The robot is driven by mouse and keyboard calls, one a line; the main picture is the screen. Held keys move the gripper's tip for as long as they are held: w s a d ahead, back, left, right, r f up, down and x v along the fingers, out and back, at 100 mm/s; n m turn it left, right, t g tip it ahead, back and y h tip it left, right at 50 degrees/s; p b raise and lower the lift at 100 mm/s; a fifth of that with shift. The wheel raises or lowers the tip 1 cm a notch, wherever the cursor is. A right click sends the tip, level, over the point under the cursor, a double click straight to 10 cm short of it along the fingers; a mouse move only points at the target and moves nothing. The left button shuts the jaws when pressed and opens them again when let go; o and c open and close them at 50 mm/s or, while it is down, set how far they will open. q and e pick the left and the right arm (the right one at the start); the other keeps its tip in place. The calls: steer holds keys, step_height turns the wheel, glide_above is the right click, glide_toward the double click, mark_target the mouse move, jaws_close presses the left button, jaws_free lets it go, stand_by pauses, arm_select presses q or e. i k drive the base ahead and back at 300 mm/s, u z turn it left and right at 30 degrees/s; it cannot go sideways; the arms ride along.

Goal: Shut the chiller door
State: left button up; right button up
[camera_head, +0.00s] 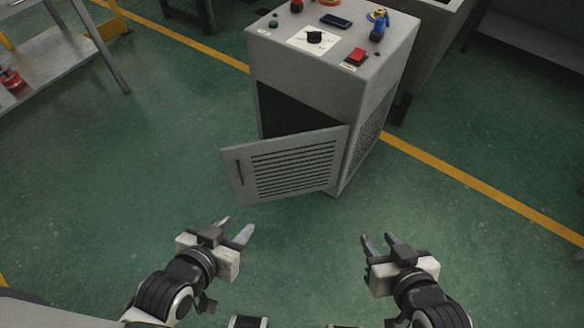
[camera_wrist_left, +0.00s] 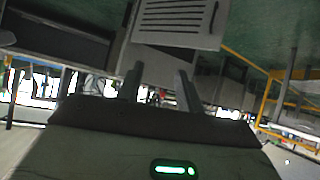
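The chiller (camera_head: 300,77) is a grey cabinet standing on the green floor ahead of me. Its louvred door (camera_head: 290,168) stands open, swung out toward me, with the hinge side at the right and a dark handle slot (camera_head: 239,172) near the free left edge. The dark inside shows above the door. The door also shows in the left wrist view (camera_wrist_left: 178,22), beyond the fingers. My left gripper (camera_head: 232,228) is open and empty, in front of and below the door's free edge. My right gripper (camera_head: 376,241) is empty, fingers slightly apart, to the right of the door.
The chiller top carries a dial (camera_head: 314,37), a red switch (camera_head: 356,56) and a blue valve (camera_head: 378,25). A shelf (camera_head: 45,55) with a red item (camera_head: 10,79) stands at the left. Yellow lines (camera_head: 480,187) cross the floor. Floor left of the door is clear.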

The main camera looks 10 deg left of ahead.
mark_target(261, 172)
steer(key=z, duration=1.15)
steer(key=k, duration=1.4)
steer(key=u, duration=0.95)
